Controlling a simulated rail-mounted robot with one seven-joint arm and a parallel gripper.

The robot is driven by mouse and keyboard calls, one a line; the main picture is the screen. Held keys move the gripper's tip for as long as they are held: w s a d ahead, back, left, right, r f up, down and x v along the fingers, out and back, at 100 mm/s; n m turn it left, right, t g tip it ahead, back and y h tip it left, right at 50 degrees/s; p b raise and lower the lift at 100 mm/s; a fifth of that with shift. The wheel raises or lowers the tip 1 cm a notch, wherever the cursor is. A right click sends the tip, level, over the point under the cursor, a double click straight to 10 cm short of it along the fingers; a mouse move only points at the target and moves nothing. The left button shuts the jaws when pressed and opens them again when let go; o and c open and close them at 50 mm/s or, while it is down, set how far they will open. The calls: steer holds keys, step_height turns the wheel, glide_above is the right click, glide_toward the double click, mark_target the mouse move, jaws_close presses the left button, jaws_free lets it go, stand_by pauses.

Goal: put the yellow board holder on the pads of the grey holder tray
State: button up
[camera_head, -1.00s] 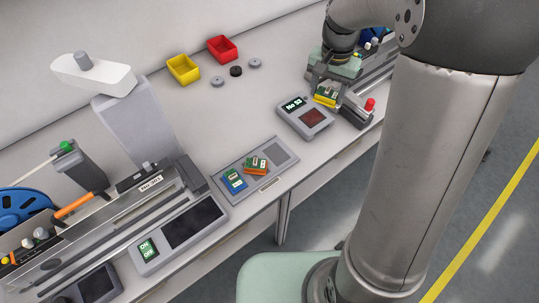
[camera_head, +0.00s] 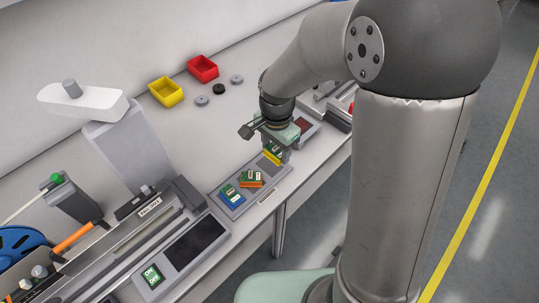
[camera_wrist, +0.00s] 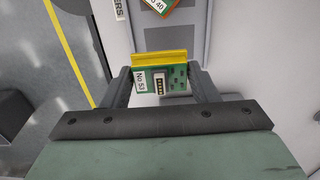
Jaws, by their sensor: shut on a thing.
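The yellow board holder (camera_head: 272,157) carries a green board; in the wrist view the holder (camera_wrist: 160,57) shows a "No 53" label. My gripper (camera_wrist: 163,82) is shut on it, one finger at each side. In the head view my gripper (camera_head: 277,151) is over the right end of the grey holder tray (camera_head: 279,180). The tray also shows beyond the holder in the wrist view (camera_wrist: 137,30). I cannot tell whether the holder touches the tray. An orange holder (camera_head: 251,181) and a blue holder (camera_head: 232,196) stand on the tray's middle and left parts.
A grey device with a dark red screen (camera_head: 305,125) stands just right of the tray, partly hidden by my gripper. Yellow (camera_head: 166,92) and red (camera_head: 203,68) bins stand behind.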

mark_target(270, 166)
steer(key=shift+w+a+f, duration=0.15)
steer(key=shift+a+f, duration=0.45)
steer(key=shift+f, duration=0.05)
steer(key=shift+w+a+f, duration=0.1)
steer(key=shift+a+f, duration=0.05)
steer(key=shift+f, duration=0.8)
steer(key=shift+a+f, duration=0.1)
steer(key=shift+f, duration=0.8)
steer(key=shift+f, duration=0.15)
steer(key=o, duration=0.6)
steer(key=shift+f, duration=0.1)
steer(key=shift+o, duration=0.6)
steer(key=shift+r, duration=0.2)
